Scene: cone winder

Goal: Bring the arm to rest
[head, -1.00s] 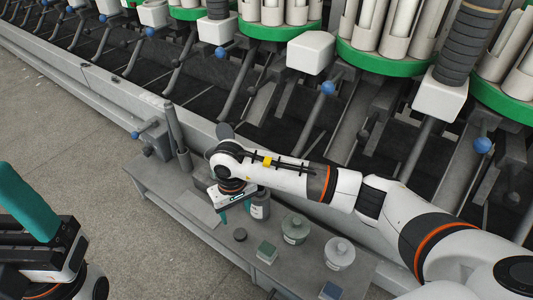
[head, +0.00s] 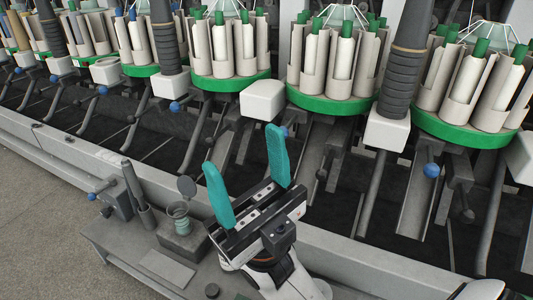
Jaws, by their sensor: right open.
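My right gripper (head: 241,148) is raised in the lower middle of the head view, with its two teal fingers pointing up. The fingers stand wide apart with nothing between them. Its white and black wrist comes up from the bottom edge, in front of the grey shelf (head: 115,232) and the winder's front rail. My left gripper is not in view.
The winder stands across the back, with green rotary bobbin holders (head: 331,102), white boxes (head: 263,100) and blue-knobbed levers (head: 431,170). Open floor (head: 40,235) lies at left.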

